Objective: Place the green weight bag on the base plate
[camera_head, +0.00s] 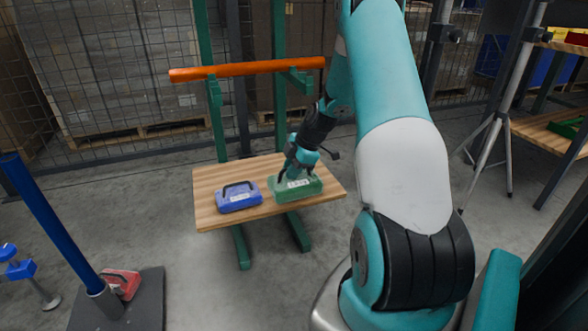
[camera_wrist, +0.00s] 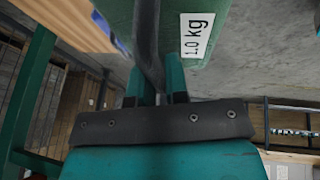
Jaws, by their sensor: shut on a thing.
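The green weight bag (camera_head: 296,186) is at the right part of a small wooden table. My gripper (camera_head: 299,166) is above it, shut on its dark strap handle. In the wrist view the green bag (camera_wrist: 165,25) fills the top, with a "1.0 kg" label, and its strap runs between the fingers of my gripper (camera_wrist: 160,80). I cannot tell whether the bag touches the tabletop. The dark base plate (camera_head: 142,312) lies on the floor at the lower left. A blue post rises from it and a red weight bag (camera_head: 121,284) sits beside the post.
A blue weight bag (camera_head: 239,196) sits on the wooden table (camera_head: 207,178) to the left of the green one. An orange bar (camera_head: 245,69) on green uprights crosses behind the table. A tripod (camera_head: 497,125) and a shelf stand at the right. The floor between table and plate is clear.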

